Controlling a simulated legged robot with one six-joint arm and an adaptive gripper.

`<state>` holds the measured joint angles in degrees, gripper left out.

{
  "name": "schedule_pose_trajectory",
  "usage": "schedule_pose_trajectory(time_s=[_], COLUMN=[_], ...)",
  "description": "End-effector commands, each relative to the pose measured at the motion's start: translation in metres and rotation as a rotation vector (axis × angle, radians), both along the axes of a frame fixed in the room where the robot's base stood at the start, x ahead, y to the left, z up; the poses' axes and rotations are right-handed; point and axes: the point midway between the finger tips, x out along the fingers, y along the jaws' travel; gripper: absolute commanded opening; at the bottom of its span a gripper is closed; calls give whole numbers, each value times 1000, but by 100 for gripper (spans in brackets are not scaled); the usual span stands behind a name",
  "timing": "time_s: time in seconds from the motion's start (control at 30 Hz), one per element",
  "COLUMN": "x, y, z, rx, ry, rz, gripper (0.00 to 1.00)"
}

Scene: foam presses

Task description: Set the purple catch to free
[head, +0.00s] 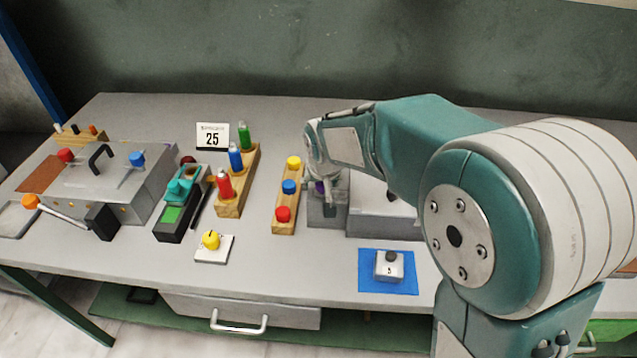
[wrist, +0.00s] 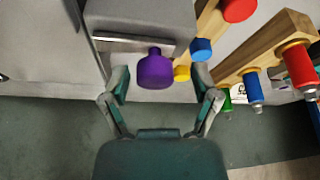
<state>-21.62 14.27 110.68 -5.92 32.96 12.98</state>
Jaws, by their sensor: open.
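The purple catch (wrist: 155,71) is a rounded purple knob at the edge of a grey press block in the wrist view. A metal strip lies along the block's edge beside it. My gripper (wrist: 161,76) is open, with one finger on each side of the catch. I see gaps between the knob and both fingers. The grey press (head: 372,212) is partly hidden by my arm.
A wooden block (head: 289,213) with red, blue and yellow knobs stands close to the left of my gripper. Further left is a wooden rack (head: 234,207) of coloured bottles. A small white box (head: 381,270) on a blue mat (head: 366,284) lies in front.

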Motion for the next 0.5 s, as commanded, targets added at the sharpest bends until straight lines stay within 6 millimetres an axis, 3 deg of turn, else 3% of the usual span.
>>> schedule_pose_trajectory(time_s=[0.5], x=[-34], y=[-2], z=[89], rx=[-2], ry=[-5], rz=[2], gripper=[79])
